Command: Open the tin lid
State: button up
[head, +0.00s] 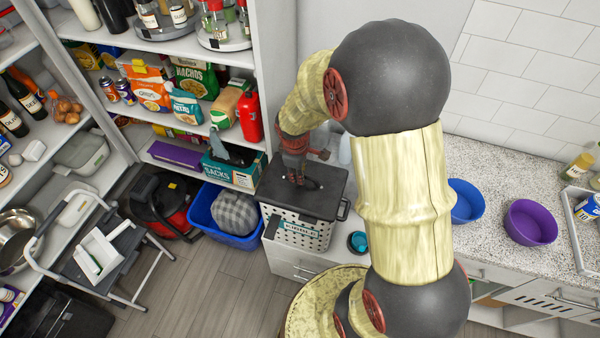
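The tin (298,234) is a pale box with dark dots and a label, standing at the left end of the counter. Its dark grey flat lid (325,201) lies over the top and looks closed. A dark handle (344,210) shows at the right side of the tin. My gripper (297,180) points down at the middle of the lid, at or just above its surface. The fingers are dark against the dark lid, so I cannot tell how far apart they are or whether they touch it. My arm hides part of the counter behind.
A small teal-topped item (357,242) stands right of the tin. A blue bowl (466,201) and a purple bowl (531,222) stand farther right on the counter (500,180). Stocked shelves (215,125) and a blue bin (202,213) lie to the left.

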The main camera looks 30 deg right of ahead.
jog(key=shift+f, duration=0.15)
jog(key=shift+c, duration=0.8)
grip_shut()
